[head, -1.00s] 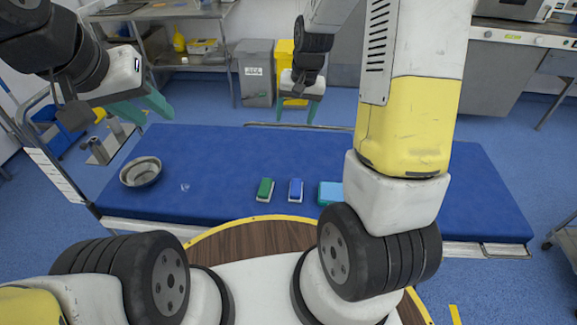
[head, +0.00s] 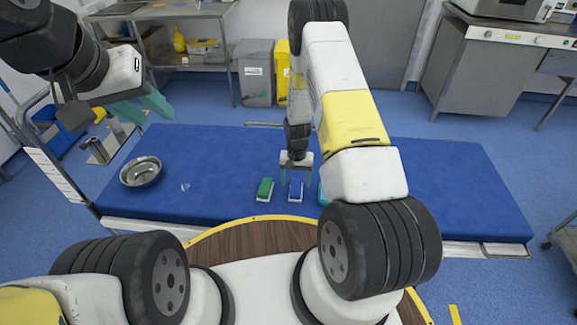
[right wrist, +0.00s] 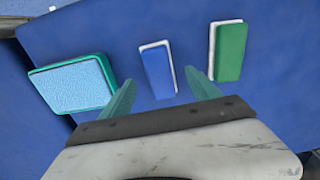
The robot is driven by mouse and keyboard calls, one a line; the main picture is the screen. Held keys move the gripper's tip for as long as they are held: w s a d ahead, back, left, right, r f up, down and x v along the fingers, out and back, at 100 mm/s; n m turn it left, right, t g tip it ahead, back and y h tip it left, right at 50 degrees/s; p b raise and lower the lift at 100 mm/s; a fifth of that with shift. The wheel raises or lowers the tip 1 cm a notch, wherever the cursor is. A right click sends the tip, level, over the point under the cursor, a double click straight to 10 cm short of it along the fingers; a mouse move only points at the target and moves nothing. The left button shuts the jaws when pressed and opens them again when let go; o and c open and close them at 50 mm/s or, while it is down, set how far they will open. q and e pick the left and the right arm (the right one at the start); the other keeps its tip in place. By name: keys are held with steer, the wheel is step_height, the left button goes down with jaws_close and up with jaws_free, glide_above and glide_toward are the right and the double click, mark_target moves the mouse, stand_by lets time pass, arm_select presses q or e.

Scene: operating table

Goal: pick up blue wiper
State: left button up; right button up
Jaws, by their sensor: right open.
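The blue wiper (head: 296,191) lies on the blue operating table between a green wiper and a teal box. It also shows in the right wrist view (right wrist: 158,71), with a white base along its edge. My right gripper (head: 297,179) is open and empty, just above the blue wiper. In the right wrist view its two teal fingertips (right wrist: 165,85) are spread, with the near end of the wiper between them. I cannot tell the exact height gap. My left gripper (head: 150,108) is at the upper left, away from the wiper, with its teal fingers apart and empty.
The green wiper (head: 265,189) lies close on the left of the blue one. The teal box with a light blue top (right wrist: 76,86) lies on its other side, partly hidden by my arm in the head view. A metal bowl (head: 141,172) stands at the table's left.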

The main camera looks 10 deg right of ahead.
mark_target(296, 186)
step_height(296, 186, down, 4)
steer(key=shift+w+f, duration=0.1)
jaws_close()
stand_by(0.4)
steer(key=shift+r, duration=0.7)
step_height(296, 186, up, 2)
steer(key=shift+r, duration=0.15)
steer(key=s+a, duration=0.2)
steer(key=s, duration=0.5)
steer(key=s+a+r, duration=0.1)
steer(key=s+a, duration=0.1)
steer(key=s, duration=0.6)
steer(key=shift+s+a+r, duration=0.15)
steer(key=shift+s+r, duration=0.05)
steer(key=shift+r, duration=0.05)
